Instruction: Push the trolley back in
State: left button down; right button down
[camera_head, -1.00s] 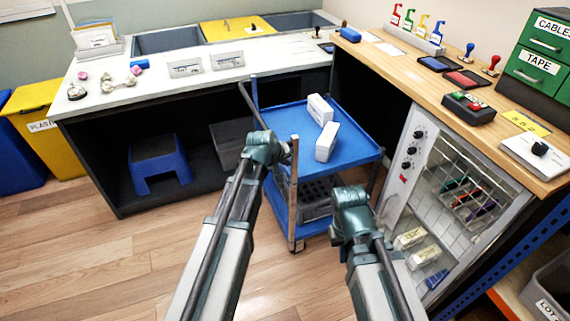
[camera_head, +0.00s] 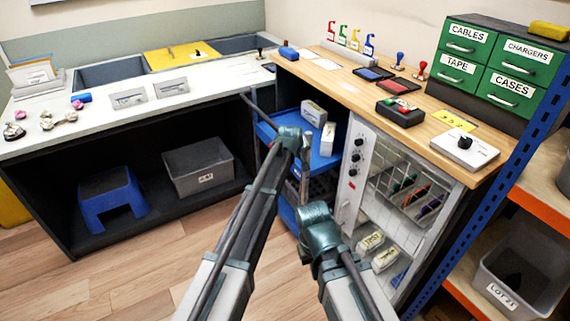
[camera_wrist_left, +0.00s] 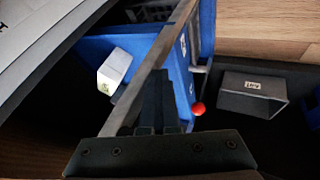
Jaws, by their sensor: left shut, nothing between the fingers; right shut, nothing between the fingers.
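The blue trolley (camera_head: 266,131) stands in the corner gap between the white-topped counter and the glass-fronted cabinet. Two white boxes (camera_head: 314,113) (camera_head: 328,139) lie on its top tray. Its metal post (camera_head: 306,168) is upright at the near side; a long bar leans out at its left. My left gripper (camera_head: 291,138) is at the trolley's near side. In the left wrist view its dark fingers (camera_wrist_left: 160,98) are shut and empty, close against a metal bar of the trolley; contact is unclear. My right gripper (camera_head: 315,222) is shut and empty, lower, in front of the trolley; its fingertips are mostly hidden.
The glass-fronted cabinet (camera_head: 362,165) stands right beside the trolley under the wooden bench (camera_head: 345,77). A grey bin (camera_head: 200,168) and a blue step stool (camera_head: 112,200) sit under the left counter. Wooden floor is clear at the lower left.

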pick_arm(q)
jog(key=w+d, duration=0.7)
jog(key=d, duration=0.4)
jog(key=shift+w, duration=0.25)
jog(key=shift+s, duration=0.1)
